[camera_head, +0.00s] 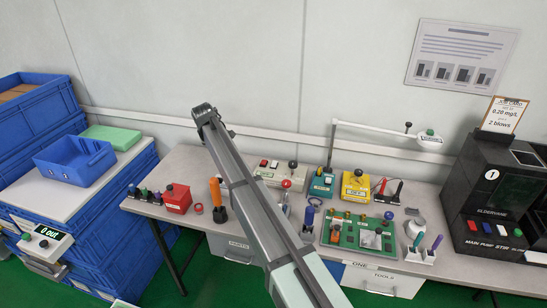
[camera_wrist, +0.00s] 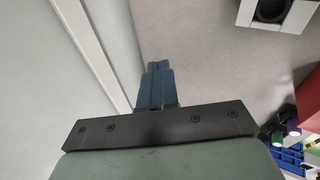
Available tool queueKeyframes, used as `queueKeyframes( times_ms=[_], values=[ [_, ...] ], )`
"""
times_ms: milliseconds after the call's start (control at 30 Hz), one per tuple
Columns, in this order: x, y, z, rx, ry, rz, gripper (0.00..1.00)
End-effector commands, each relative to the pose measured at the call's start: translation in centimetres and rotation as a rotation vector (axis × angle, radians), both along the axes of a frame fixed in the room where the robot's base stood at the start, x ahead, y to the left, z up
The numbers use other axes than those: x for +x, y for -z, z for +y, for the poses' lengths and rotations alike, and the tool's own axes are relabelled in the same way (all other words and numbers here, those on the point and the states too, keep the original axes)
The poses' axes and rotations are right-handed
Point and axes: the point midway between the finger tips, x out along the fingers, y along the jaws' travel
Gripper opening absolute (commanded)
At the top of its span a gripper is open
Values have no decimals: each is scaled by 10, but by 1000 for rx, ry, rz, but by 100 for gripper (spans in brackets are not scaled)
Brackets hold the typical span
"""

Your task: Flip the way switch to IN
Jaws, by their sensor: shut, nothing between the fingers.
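A small device with a lit display reading "0 out" (camera_head: 42,236) hangs at the front of the blue crates, far left in the head view. It has small knobs around the display. A lever marked as the way switch is too small to tell there. My gripper (camera_wrist: 155,68) is shut and empty in the wrist view, its dark blue fingers together over the grey table near the wall. In the head view my arm reaches across the table toward the wall, well right of the device, and my fingertips cannot be made out.
The table (camera_head: 188,157) carries a red box (camera_head: 177,198), an orange-handled tool (camera_head: 216,197), a teal tester (camera_head: 321,183), a yellow tester (camera_head: 355,186) and a green board (camera_head: 358,232). A black machine (camera_head: 495,195) stands at right. A blue bin (camera_head: 75,160) sits left.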

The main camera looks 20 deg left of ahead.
Motion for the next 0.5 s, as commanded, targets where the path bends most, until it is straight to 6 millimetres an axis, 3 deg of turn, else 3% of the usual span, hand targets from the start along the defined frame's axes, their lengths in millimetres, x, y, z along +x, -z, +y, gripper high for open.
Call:
queueKeyframes(
  times_ms=[100, 300, 500],
  values=[
    [20, -13, -54, -35, 43, 83, 0],
    [39, -35, -135, -81, 88, 229, 0],
    [45, -53, -193, -104, 108, 342, 0]
  ],
)
